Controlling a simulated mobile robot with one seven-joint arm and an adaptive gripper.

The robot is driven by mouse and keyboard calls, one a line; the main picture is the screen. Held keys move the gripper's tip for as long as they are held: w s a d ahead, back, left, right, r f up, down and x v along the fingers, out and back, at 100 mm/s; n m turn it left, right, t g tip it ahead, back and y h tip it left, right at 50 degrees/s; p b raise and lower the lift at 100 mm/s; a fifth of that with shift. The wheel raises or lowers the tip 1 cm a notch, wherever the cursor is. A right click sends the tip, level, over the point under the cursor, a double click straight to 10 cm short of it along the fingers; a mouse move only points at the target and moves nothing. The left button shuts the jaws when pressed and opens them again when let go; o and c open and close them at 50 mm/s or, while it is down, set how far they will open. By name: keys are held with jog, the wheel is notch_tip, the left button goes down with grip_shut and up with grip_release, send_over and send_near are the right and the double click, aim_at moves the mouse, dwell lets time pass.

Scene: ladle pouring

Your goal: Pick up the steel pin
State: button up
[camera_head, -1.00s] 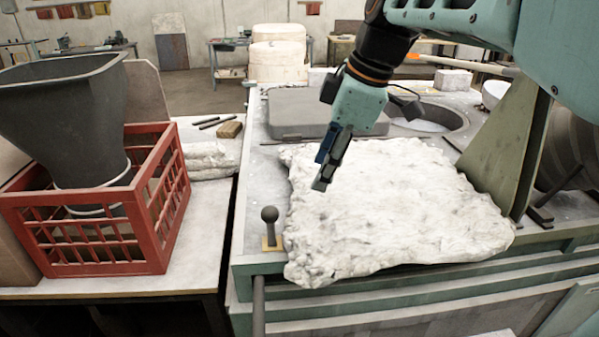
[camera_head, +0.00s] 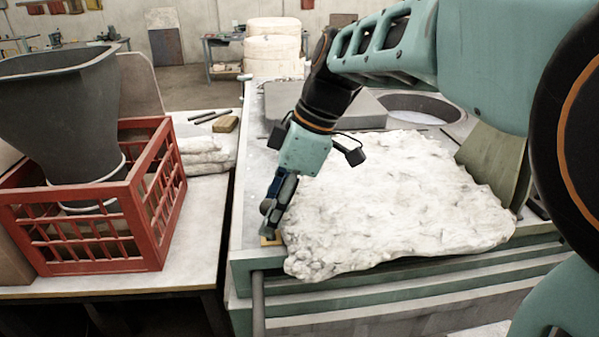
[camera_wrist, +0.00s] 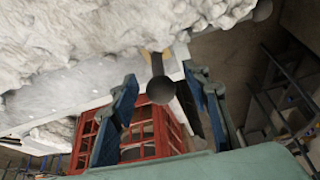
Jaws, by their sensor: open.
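The steel pin shows in the wrist view as a dark round knob (camera_wrist: 160,91) on a thin stem, rising from a small brass plate (camera_wrist: 150,54). In the head view my gripper mostly hides the pin, and the brass plate (camera_head: 270,240) shows at its foot near the bench's front left corner. My gripper (camera_head: 268,218) points down over the pin. In the wrist view its two blue-grey fingers are spread apart, one on each side of the knob. Nothing is gripped. I cannot tell whether either finger touches the stem.
A lumpy white blanket (camera_head: 400,205) covers the bench close right of the pin. A red crate (camera_head: 155,195) holding a dark grey funnel-like vessel (camera_head: 55,115) stands on the left table. A dark gap separates table and bench. A rod (camera_head: 258,305) stands at the bench front.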

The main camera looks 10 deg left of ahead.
jog(key=shift+x, duration=0.85)
jog(key=shift+r, duration=0.1)
jog(key=shift+c, duration=0.4)
grip_shut()
